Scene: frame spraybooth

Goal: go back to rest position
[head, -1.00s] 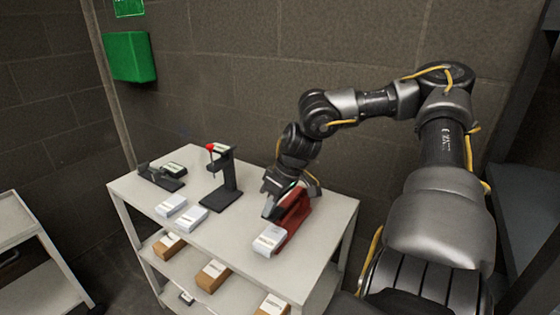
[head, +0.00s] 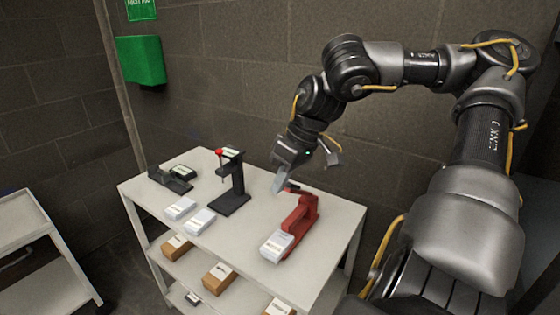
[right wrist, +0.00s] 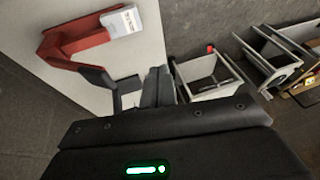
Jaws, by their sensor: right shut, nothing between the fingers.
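My right gripper (head: 281,182) is shut and empty. It hangs in the air above the white table (head: 331,218), just behind and left of a red tool (head: 301,219) that looks like a stapler or press. A white labelled box (head: 277,246) sits at the front end of the red tool. My left gripper is not in view.
A black stand with a red knob (head: 233,185) and a dark device (head: 171,178) stand on the table's left half, with two white boxes (head: 181,208) in front. Cardboard boxes (head: 220,278) lie on the lower shelf. A white rack (head: 25,222) stands at left; the wall is behind.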

